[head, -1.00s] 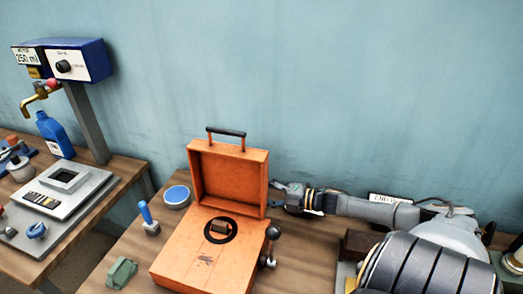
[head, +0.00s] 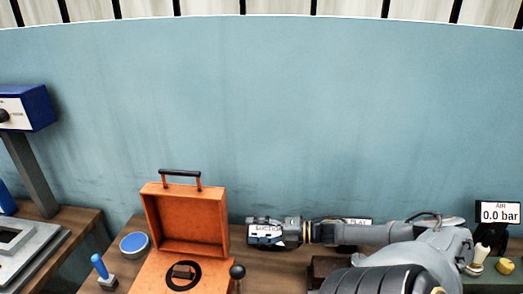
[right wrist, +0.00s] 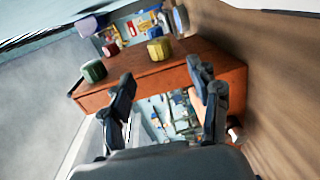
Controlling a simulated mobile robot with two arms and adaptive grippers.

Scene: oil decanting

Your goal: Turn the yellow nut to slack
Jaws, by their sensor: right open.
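A small yellow rounded part (head: 505,266), which may be the yellow nut, sits at the far right of the head view, below a display reading 0.0 bar. Its details are too small to make out. My right gripper (head: 252,232) points left, just right of the orange case's raised lid, far to the left of that yellow part. In the right wrist view my right gripper (right wrist: 163,86) is open, with nothing between its fingers. A yellow piece (right wrist: 158,48) shows beyond them; I cannot tell whether it is the same part. My left gripper is out of view.
The open orange case (head: 188,225) stands left of my right gripper. A blue-topped round tin (head: 134,244) and a blue-handled tool (head: 100,268) lie left of it. The air display (head: 499,213) stands at the right. A blue wall closes off the back.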

